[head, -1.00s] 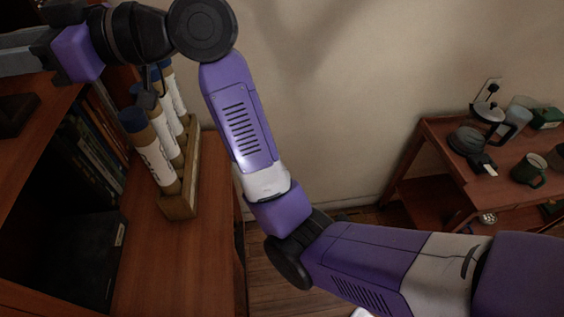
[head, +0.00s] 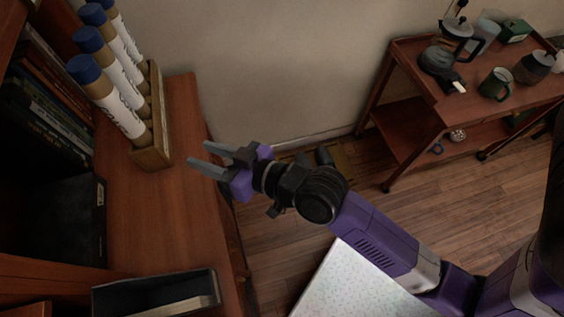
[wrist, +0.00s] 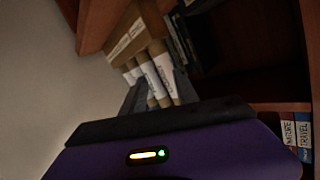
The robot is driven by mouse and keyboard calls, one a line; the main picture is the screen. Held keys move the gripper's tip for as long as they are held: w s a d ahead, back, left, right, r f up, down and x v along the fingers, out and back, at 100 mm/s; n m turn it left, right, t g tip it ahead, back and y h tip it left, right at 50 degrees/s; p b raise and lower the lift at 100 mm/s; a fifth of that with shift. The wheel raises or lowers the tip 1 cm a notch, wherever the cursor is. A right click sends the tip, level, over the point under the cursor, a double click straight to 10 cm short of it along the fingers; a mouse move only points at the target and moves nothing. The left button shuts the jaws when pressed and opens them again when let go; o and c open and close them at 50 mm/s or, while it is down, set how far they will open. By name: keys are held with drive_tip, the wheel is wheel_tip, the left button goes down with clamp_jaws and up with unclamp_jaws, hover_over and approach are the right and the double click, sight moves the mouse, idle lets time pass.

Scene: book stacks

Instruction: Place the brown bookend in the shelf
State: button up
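My gripper (head: 199,154) is open, with nothing between its fingers, just right of the wooden shelf unit's edge. Its fingers also show apart in the wrist view (wrist: 158,92), with the white tubes beyond them. Books (head: 45,105) stand in one compartment. In the wrist view, books with "NATURE" and "TRAVEL" on their spines (wrist: 297,130) stand at the right. I cannot make out a brown bookend in the current frames.
White tubes with blue caps (head: 112,100) stand in a wooden rack (head: 153,155) on the ledge. A dark open tray (head: 155,292) is at its near end. A cart (head: 415,115) with a coffee pot and mugs stands at the right. A pale speckled surface (head: 350,285) lies below my arm.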

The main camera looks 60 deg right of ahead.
drive_tip(key=s+d+h, duration=0.1)
drive_tip(key=s+d, duration=0.1)
drive_tip(key=s, duration=1.1)
drive_tip(key=s+d+r+h, duration=0.1)
drive_tip(key=s+h, duration=0.1)
drive_tip(key=s, duration=1)
drive_tip(key=shift+s+d+r+g, duration=0.3)
drive_tip(key=shift+s+d, duration=0.05)
drive_tip(key=shift+s, duration=0.05)
